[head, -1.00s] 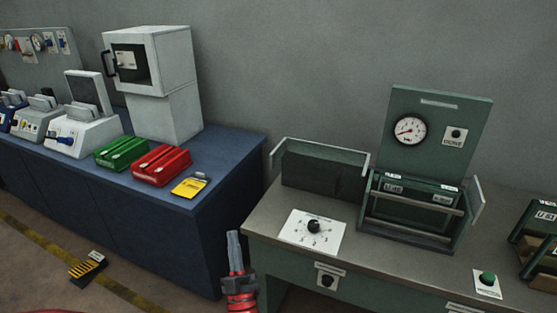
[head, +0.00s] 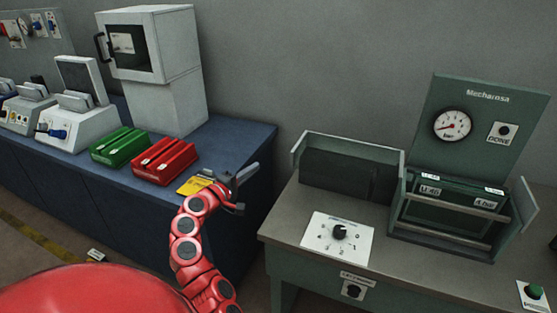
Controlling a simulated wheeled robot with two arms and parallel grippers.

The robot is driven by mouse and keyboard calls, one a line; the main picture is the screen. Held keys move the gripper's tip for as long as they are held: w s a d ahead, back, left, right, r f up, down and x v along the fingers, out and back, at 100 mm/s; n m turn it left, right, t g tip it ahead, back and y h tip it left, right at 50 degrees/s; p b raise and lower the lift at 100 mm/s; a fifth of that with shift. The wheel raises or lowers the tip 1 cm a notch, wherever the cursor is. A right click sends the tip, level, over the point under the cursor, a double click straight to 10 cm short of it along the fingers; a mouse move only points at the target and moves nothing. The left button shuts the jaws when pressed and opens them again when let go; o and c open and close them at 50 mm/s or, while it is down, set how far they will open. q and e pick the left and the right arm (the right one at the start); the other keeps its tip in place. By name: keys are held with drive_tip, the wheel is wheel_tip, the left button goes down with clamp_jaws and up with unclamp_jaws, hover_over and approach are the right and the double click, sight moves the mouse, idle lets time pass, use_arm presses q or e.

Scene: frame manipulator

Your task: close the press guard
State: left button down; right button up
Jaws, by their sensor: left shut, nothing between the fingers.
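The press (head: 460,130) stands on the workbench at the right, with a green back panel, a round gauge and labelled dark green blocks behind grey horizontal bars (head: 455,208). Directly left of it is a dark panel with a pale rim (head: 345,172). I cannot tell for certain which of these parts is the press guard. My left gripper (head: 250,172) is shut and empty, its grey fingers pointing right, in front of the blue cabinet's right end in the picture. It is left of the pale-rimmed panel and apart from it. My right gripper is not in view.
On the bench are a dial plate (head: 338,238) and a green button (head: 533,292). The blue cabinet (head: 232,140) at left carries red (head: 165,160) and green (head: 120,147) blocks, a yellow item partly behind my wrist, and a grey box machine (head: 155,70). A gap separates cabinet and bench.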

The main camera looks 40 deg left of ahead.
use_arm(q)
drive_tip(key=w+d+p, duration=0.4)
drive_tip(key=w, duration=0.6)
drive_tip(key=shift+w, duration=0.3)
